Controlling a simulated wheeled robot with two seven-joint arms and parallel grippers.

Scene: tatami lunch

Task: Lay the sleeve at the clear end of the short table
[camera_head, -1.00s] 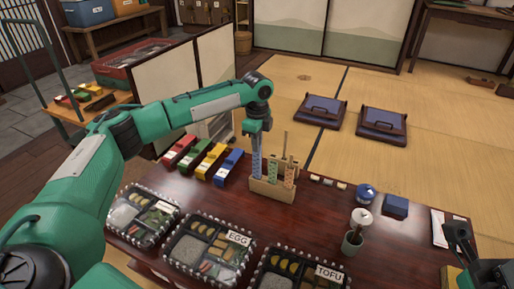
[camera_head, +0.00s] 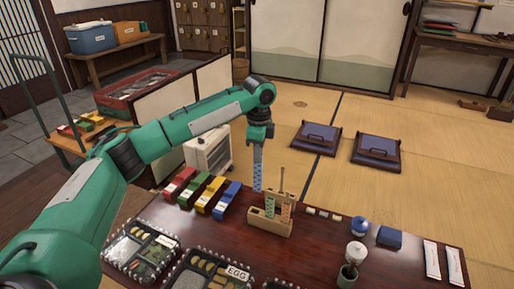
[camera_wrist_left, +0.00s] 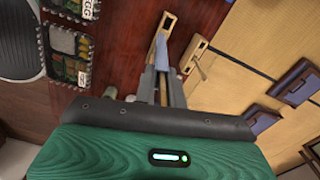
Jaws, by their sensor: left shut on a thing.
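A long blue patterned sleeve (camera_head: 258,170) hangs upright from my left gripper (camera_head: 260,140), which is shut on its upper end. Its lower end is above the dark table and just clear of the wooden holder (camera_head: 270,224). In the left wrist view the sleeve (camera_wrist_left: 161,52) shows edge-on between the fingers. A green sleeve (camera_head: 269,206) and a pink sleeve (camera_head: 286,212) stand in the holder. The dark red-brown table (camera_head: 318,262) lies below; I cannot tell whether it is the short table. My right gripper is out of view.
Red, green, yellow and blue boxes (camera_head: 227,200) stand left of the holder. Bento boxes (camera_head: 140,248) line the near edge. A blue jar (camera_head: 359,226), blue box (camera_head: 390,238), cup (camera_head: 347,276) and white packets (camera_head: 432,261) are to the right. Cushions (camera_head: 317,137) lie on the tatami.

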